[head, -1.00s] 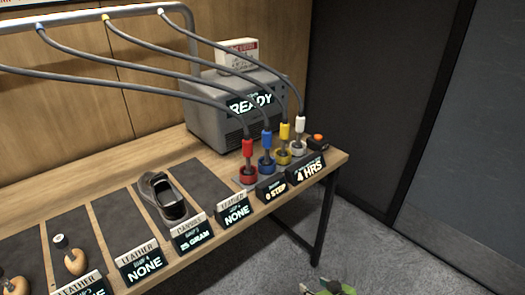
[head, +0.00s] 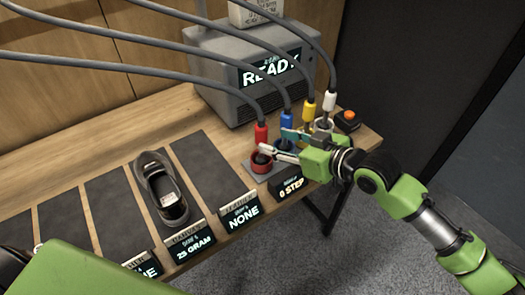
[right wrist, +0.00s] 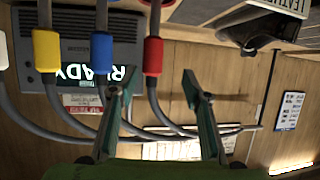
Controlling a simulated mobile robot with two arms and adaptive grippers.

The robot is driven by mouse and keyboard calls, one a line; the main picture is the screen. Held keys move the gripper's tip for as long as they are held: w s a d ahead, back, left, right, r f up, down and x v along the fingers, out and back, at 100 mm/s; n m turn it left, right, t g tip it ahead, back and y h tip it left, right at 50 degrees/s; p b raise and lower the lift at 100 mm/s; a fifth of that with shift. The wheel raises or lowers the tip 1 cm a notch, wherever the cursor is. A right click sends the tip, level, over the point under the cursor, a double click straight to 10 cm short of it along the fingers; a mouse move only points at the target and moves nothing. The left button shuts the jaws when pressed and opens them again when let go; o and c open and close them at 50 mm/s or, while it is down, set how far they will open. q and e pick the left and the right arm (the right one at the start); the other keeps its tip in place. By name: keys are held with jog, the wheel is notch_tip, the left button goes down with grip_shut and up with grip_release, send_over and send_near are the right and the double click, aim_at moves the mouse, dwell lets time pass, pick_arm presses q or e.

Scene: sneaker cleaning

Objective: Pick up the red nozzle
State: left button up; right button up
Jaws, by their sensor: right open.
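The red nozzle (head: 261,133) hangs on the end of a grey hose, upright above its red holder cup (head: 261,162) at the right part of the bench. In the right wrist view, which is upside down, the red nozzle (right wrist: 153,57) shows at the top, beyond and roughly between my fingertips. My right gripper (head: 277,143) is open and empty, its fingers pointing left just beside the red nozzle; it also shows in the right wrist view (right wrist: 152,90). The fingers partly cover the space by the blue nozzle (head: 287,122). My left gripper's fingers are not seen.
The yellow nozzle (head: 308,108) and the white nozzle (head: 329,100) stand close on the right. A grey machine (head: 215,70) reading READY is behind. A dark shoe (head: 163,190) lies on a mat to the left. Hoses cross above the bench.

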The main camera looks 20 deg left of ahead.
aim_at(266, 134)
jog(key=x, duration=0.3)
jog(key=shift+w+d, duration=0.15)
jog(key=shift+w+a+f+p, duration=0.15)
jog(key=shift+w+a+p, duration=0.2)
jog(key=x, duration=0.2)
jog(key=p+x, duration=0.1)
jog(key=x, duration=0.1)
jog(key=shift+w, duration=0.3)
jog(key=shift+w+a+f, duration=0.1)
jog(key=shift+a+f, duration=0.05)
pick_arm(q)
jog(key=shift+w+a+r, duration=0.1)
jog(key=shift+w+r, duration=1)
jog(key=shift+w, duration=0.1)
pick_arm(e)
jog(key=c, duration=1.1)
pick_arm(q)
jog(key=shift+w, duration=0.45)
pick_arm(e)
grip_shut()
